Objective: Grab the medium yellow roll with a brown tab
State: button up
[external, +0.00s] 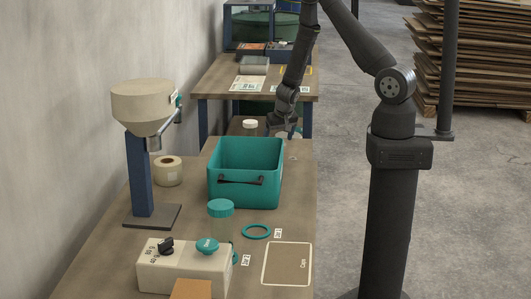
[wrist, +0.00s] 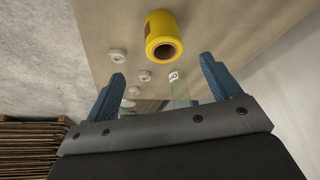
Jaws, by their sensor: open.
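A yellow roll (wrist: 163,38) with a dark open core lies on a tabletop in the wrist view, at the top centre. A brown patch (wrist: 149,29) shows on its left side. My gripper (wrist: 163,68) has its two blue fingers spread wide, with nothing between them. The roll appears beyond the fingertips, apart from them. In the external view my gripper (external: 283,124) is over the far end of the near table, behind the teal bin. I cannot make out the yellow roll in that view.
The teal bin (external: 245,192), a cream roll (external: 168,172), a hopper stand (external: 145,165) and a control box (external: 185,269) occupy the near table. A wall runs along its left.

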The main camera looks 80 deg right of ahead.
jog(key=x, duration=0.8)
jog(key=shift+d+f, duration=0.15)
jog(key=shift+f, duration=0.05)
jog(key=shift+w+x, duration=0.15)
jog(key=shift+x, duration=1.35)
jog(key=shift+w+x, duration=0.2)
jog(key=shift+x, duration=1.3)
jog(key=shift+d+r, duration=0.15)
jog(key=shift+d, duration=0.05)
jog(key=c, duration=1.1)
jog(key=shift+r, duration=0.1)
